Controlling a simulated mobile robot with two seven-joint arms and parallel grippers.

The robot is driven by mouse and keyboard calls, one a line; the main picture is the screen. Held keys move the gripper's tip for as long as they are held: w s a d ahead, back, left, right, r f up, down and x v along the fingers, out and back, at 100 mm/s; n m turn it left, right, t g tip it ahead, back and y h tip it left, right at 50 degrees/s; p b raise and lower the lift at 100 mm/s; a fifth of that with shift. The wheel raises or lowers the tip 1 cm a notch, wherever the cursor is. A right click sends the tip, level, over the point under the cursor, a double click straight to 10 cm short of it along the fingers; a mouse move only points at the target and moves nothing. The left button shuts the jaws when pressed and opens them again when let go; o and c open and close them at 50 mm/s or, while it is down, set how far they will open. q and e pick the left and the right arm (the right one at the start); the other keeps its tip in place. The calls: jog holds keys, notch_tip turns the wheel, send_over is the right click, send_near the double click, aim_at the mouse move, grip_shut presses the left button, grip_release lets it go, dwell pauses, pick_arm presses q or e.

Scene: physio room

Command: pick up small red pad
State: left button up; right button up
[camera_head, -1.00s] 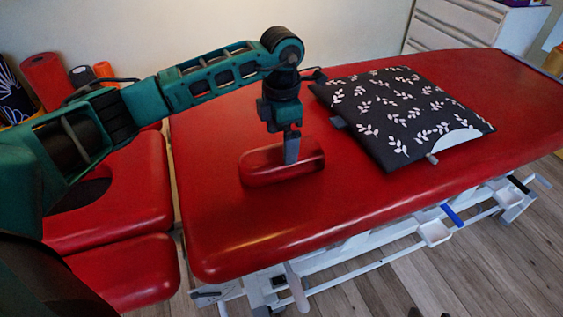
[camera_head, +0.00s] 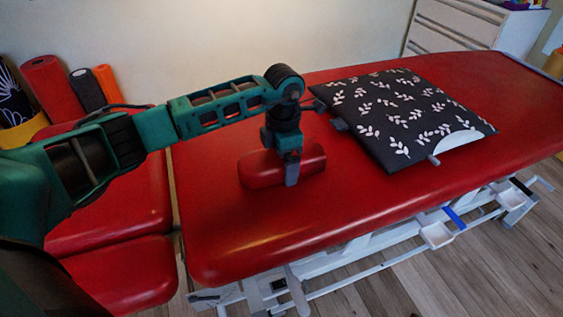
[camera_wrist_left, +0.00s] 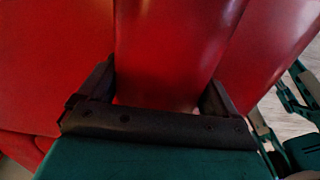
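The small red pad (camera_head: 262,169) is a rounded red block lying on the near-left part of the red treatment table (camera_head: 230,228). My left gripper (camera_head: 291,172) points down over the right half of the pad, with one finger in front of the pad's near side. In the left wrist view, the pad (camera_wrist_left: 170,50) runs between the two dark fingers of my left gripper (camera_wrist_left: 160,92), which are spread wide, one along each side. I cannot tell whether the fingers touch it. The fingertips are partly hidden. My right gripper does not show.
A black cushion with a white leaf pattern (camera_head: 405,115) lies just right of my left gripper. Red seat sections (camera_head: 125,270) are at the left. Rolled mats (camera_head: 50,85) stand behind at the left, and a white drawer unit (camera_head: 460,25) stands at the back right. The table front is clear.

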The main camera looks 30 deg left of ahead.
pick_arm(q)
jog(key=c, duration=0.6)
jog(key=shift+o, duration=0.2)
jog(key=shift+r, duration=0.1)
